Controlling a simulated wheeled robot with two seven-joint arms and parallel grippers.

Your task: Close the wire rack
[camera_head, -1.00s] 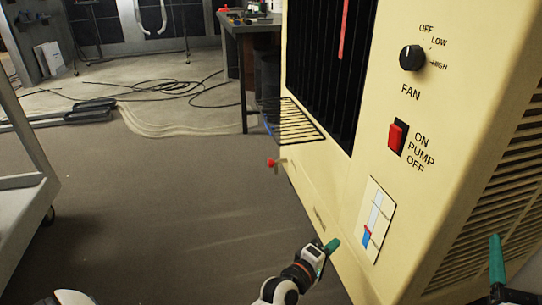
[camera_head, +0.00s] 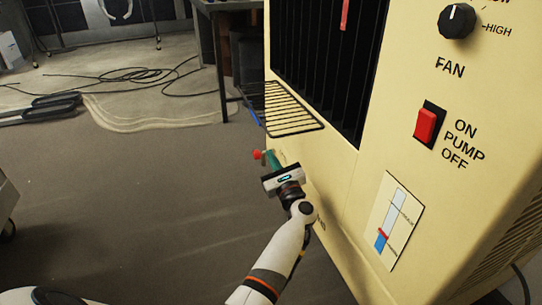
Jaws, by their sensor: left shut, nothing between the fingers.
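The wire rack (camera_head: 291,112) is a dark metal grid that sticks out from the lower front of the cream cooler unit (camera_head: 330,165), below the black grille. It lies roughly flat, folded out over the floor. My left gripper (camera_head: 272,160), with green fingers, is shut and empty. It is just below the rack's near edge, close to the unit's front face and beside the red-handled tap. I cannot tell whether it touches either. My right gripper is out of view.
A red tap handle (camera_head: 257,155) juts from the unit's lower front. The unit's face has a fan knob (camera_head: 457,21), a red pump switch (camera_head: 426,124) and a level gauge (camera_head: 393,221). A table stands behind, and black cables (camera_head: 130,75) lie on the floor.

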